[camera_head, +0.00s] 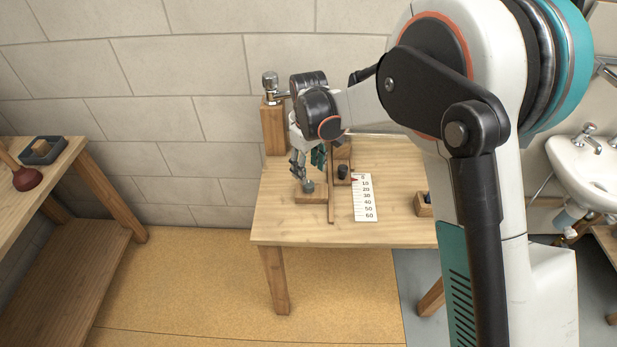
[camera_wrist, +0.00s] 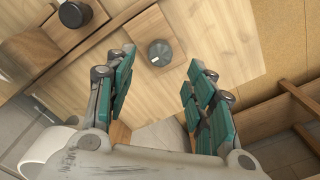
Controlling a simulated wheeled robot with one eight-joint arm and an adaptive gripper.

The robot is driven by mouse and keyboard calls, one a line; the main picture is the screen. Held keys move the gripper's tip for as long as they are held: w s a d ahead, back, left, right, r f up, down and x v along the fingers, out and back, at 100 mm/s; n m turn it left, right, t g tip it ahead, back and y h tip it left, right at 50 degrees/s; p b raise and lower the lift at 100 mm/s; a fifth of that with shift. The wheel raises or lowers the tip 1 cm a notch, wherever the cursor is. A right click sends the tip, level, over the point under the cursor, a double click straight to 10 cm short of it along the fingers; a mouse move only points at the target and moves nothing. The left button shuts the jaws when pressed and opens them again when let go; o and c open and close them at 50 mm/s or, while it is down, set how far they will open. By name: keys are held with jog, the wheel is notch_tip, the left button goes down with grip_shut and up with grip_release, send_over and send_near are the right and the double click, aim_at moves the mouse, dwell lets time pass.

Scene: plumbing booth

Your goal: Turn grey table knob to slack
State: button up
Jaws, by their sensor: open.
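The grey knob (camera_head: 307,186) is a short round cylinder on a small wooden block (camera_head: 313,197) at the left part of the wooden table (camera_head: 400,226). It also shows in the wrist view (camera_wrist: 160,52), seen from above. My gripper (camera_head: 307,168) is open and points down just above the knob. In the wrist view, the green-padded fingers of my gripper (camera_wrist: 160,60) stand apart on either side of the knob, with gaps on both sides. No contact shows. A white scale card (camera_head: 365,198) with numbers up to 60 lies to the right, with a red pointer at its top.
A dark knob (camera_head: 343,171) stands on a neighbouring block, and a thin wooden strip (camera_head: 331,206) runs beside the scale. A chrome valve (camera_head: 270,84) sits on a wooden post (camera_head: 273,128) behind. Another block (camera_head: 424,210) is at right. The table's front is clear.

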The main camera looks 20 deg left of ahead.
aim_at(309, 183)
jog(key=shift+r, duration=2.75)
jog(key=w+d+r+m+t, duration=0.2)
jog(key=w+d+r+m, duration=0.15)
jog(key=d+r, duration=0.55)
jog(key=w+d+r+m+t, duration=0.25)
jog(key=w+d+r, duration=0.3)
jog(key=d, duration=0.75)
jog(key=s+d+r+m, duration=0.2)
jog(key=s+d+r, duration=0.25)
jog(key=s, duration=0.35)
jog(key=s+d+f+m+t, duration=0.1)
jog(key=s+d, duration=0.4)
jog(key=s, duration=0.7)
jog(key=s+d+f+m+t, duration=0.1)
jog(key=s+d+f, duration=0.3)
jog(key=s, duration=0.8)
jog(key=shift+s+d+m+t, duration=0.25)
jog(key=shift+d+m+t, duration=0.1)
jog(key=shift+d+m, duration=0.45)
